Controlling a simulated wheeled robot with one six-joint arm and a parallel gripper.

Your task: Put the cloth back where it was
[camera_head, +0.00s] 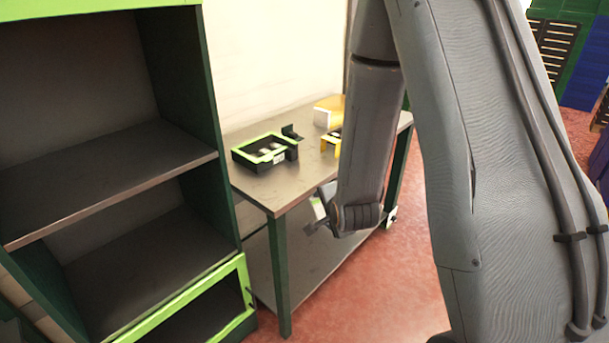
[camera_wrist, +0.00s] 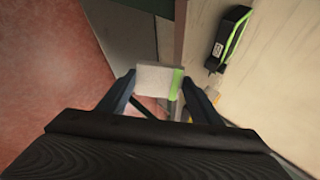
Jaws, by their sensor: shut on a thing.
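My gripper (camera_wrist: 159,79) is shut on a small pale grey-white piece with a bright green edge, which looks like the cloth (camera_wrist: 153,79). The piece sits between the two fingertips in the wrist view. In the head view my gripper (camera_head: 319,212) is beside the front edge of the metal table (camera_head: 300,178), at about tabletop height in the picture. My forearm hides part of it there, and the cloth is too small to make out clearly.
A black and green tray-like box (camera_head: 262,153) stands on the table and shows in the wrist view (camera_wrist: 230,38). Yellow holders (camera_head: 329,112) stand behind it. A dark green shelf unit (camera_head: 105,180) with empty boards is at the left. Red floor (camera_head: 400,290) is open at the front right.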

